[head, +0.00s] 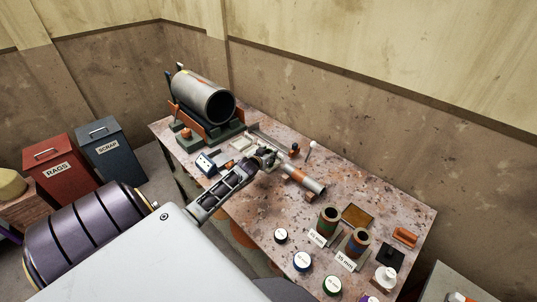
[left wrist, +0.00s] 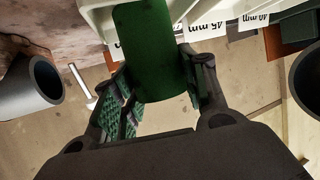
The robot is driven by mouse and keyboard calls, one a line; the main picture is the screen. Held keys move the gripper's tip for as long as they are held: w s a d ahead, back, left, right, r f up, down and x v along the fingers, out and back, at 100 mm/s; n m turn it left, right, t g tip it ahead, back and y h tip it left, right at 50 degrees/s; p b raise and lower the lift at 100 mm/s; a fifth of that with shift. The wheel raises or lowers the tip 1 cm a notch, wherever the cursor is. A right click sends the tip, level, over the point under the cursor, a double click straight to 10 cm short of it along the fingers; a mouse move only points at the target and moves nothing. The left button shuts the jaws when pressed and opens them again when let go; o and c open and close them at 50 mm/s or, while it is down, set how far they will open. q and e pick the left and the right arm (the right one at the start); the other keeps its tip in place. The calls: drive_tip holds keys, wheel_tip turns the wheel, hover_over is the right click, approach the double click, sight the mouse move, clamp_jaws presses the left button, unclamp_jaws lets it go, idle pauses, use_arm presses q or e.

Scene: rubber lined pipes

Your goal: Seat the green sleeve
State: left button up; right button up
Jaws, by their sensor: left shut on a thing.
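In the left wrist view a dark green sleeve (left wrist: 150,50) stands between the fingers of my left gripper (left wrist: 152,95). The fingers are shut on it, one at each side. In the head view my left gripper (head: 268,158) is over the middle of the table, beside a pale tray (head: 240,142); the held sleeve is too small to make out there. A large grey pipe (head: 204,95) lies in a cradle at the table's far left end, its dark open end facing the front right. My right gripper is not in view.
A smaller pipe (head: 304,181) lies just right of my gripper. Two upright sleeves or tins (head: 328,220) (head: 357,243) stand near the front with white labels. Several round tins (head: 302,262) lie near the front edge.

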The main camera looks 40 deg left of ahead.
use_arm(q)
drive_tip(key=shift+f, duration=0.2)
idle(0.4)
drive_tip(key=o, duration=1.4)
drive_tip(key=shift+f, duration=0.15)
drive_tip(key=shift+s+d, duration=0.1)
drive_tip(key=shift+s, duration=0.05)
drive_tip(key=shift+v, duration=5.9)
